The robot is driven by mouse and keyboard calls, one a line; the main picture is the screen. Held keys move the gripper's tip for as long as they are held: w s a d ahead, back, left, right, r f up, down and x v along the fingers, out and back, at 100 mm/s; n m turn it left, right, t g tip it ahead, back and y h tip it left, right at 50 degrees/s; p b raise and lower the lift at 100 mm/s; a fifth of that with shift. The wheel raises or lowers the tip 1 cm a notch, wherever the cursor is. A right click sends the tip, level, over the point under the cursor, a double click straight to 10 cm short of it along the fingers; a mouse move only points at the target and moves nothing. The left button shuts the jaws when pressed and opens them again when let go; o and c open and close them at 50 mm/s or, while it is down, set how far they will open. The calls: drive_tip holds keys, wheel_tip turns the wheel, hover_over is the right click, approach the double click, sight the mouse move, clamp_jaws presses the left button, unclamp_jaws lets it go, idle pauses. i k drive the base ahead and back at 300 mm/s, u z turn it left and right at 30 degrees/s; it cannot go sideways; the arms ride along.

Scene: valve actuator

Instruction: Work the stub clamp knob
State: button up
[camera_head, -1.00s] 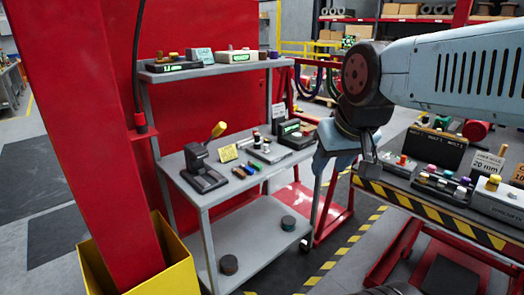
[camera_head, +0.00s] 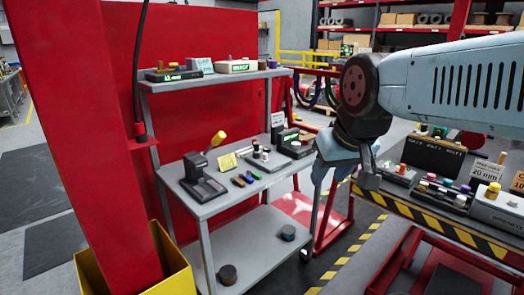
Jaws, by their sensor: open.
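My gripper (camera_head: 345,182) hangs at the end of my arm in the middle right of the head view, fingers down and apart, with nothing seen between them. It shows in front of the gap between the grey cart and the striped bench. No part is plainly marked as the stub clamp knob. A yellow knob (camera_head: 493,187) stands on a grey box (camera_head: 497,208) at the right of the bench, to the right of my gripper and apart from it. Small coloured knobs (camera_head: 441,190) stand in a row left of that box. Whether any of these is the clamp knob, I cannot tell.
The grey cart (camera_head: 262,222) holds a yellow-handled lever device (camera_head: 203,178) and small tools. A red post (camera_head: 85,120) and yellow bin (camera_head: 178,270) stand at the left. Floor between cart and bench is clear.

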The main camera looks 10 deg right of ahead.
sight(267, 149)
drive_tip(key=u, duration=0.25)
drive_tip(key=i, duration=1.1)
drive_tip(key=z, duration=0.45)
